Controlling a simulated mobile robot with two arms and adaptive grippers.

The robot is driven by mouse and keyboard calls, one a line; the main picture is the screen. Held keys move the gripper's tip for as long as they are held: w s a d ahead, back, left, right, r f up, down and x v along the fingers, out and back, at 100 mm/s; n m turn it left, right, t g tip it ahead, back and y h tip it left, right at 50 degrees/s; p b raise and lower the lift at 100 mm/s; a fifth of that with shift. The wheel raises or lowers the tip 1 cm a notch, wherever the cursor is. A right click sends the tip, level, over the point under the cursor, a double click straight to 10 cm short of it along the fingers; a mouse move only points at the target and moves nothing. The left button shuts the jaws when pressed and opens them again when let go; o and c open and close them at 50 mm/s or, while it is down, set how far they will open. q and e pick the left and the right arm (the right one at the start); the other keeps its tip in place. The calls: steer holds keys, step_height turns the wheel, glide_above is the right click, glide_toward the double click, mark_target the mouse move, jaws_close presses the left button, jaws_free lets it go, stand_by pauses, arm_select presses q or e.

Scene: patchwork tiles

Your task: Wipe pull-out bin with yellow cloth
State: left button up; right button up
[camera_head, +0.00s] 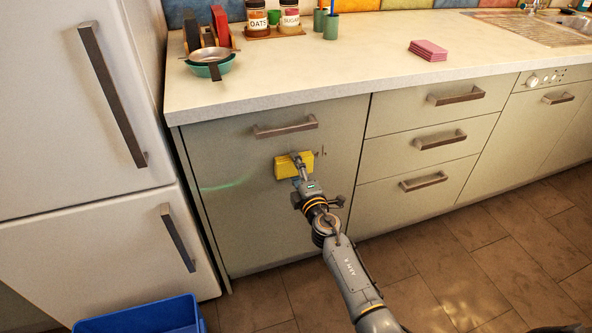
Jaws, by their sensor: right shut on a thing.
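The pull-out bin shows as a grey-green cabinet front (232,215) with a bar handle (285,127) near its top. It is shut, flush with the cabinets beside it. My right gripper (297,163) is shut on the yellow cloth (284,168) and holds it at the front, below the handle. The cloth appears to touch the panel. Part of the cloth is hidden behind the gripper. A faint greenish streak and some small dark marks show on the panel, left and right of the cloth. My left gripper is not in view.
A white fridge (60,140) stands at the left, and a blue crate (140,318) is on the floor below it. Drawers (425,155) adjoin on the right. The counter (340,72) above holds jars, a teal bowl (211,70) and pink sponges (428,50). Floor at right is clear.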

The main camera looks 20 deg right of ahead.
mark_target(312, 165)
steer(key=shift+d, duration=2.3)
steer(key=shift+w+d, duration=0.1)
steer(key=shift+d, duration=2.1)
steer(key=shift+d+b, duration=0.3)
steer(key=shift+d, duration=0.75)
steer(key=shift+w+d, duration=0.15)
steer(key=shift+d, duration=0.05)
steer(key=shift+r, duration=0.1)
steer(key=shift+a, duration=2.1)
steer(key=shift+s+a, duration=0.2)
steer(key=shift+a, duration=0.9)
steer(key=a, duration=0.5)
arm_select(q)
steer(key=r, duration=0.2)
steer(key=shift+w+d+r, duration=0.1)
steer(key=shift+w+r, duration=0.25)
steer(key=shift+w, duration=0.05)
